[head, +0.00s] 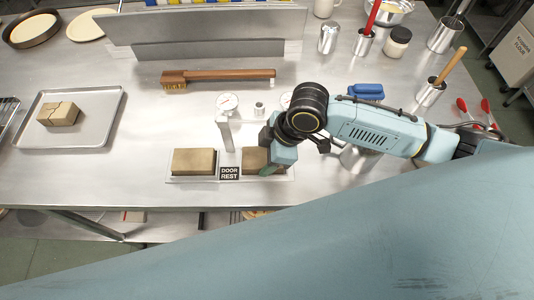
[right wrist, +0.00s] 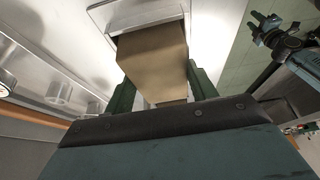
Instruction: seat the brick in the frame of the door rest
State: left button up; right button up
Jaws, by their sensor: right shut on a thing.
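The door rest (head: 229,173) is a labelled metal plate near the table's front edge, with one brick (head: 193,161) lying in its left side. My right gripper (head: 268,155) is over the right side, shut on a second tan brick (head: 252,160). In the right wrist view this brick (right wrist: 152,58) is between the two green fingers, its far end close to a raised metal frame (right wrist: 145,22). I cannot tell whether it is inside the frame or just above it. My gripper hides part of the brick and frame in the head view.
A cracked brick (head: 59,114) lies on a tray (head: 104,104) at the left. A wooden brush (head: 220,76) lies behind the rest. Utensil pots fill the back right. The table between tray and rest is clear.

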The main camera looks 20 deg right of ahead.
jog(key=shift+f, duration=0.15)
jog(key=shift+s+d+f, duration=0.15)
jog(key=shift+s+f, duration=0.2)
jog(key=shift+f, duration=0.35)
pick_arm(q)
jog(key=shift+s, duration=0.4)
pick_arm(e)
jog(key=o, duration=1.3)
jog(key=shift+f, duration=0.1)
pick_arm(q)
jog(key=shift+f, duration=0.1)
pick_arm(e)
jog(key=shift+w+r, duration=0.15)
jog(key=shift+r, duration=0.3)
pick_arm(q)
jog(key=shift+w+r+p, duration=0.2)
jog(key=shift+r+p, duration=0.55)
jog(key=shift+r, duration=0.1)
pick_arm(e)
jog(key=w+v, duration=0.1)
jog(key=v, duration=1.1)
jog(key=shift+s+r, duration=0.3)
jog(key=shift+r, duration=0.15)
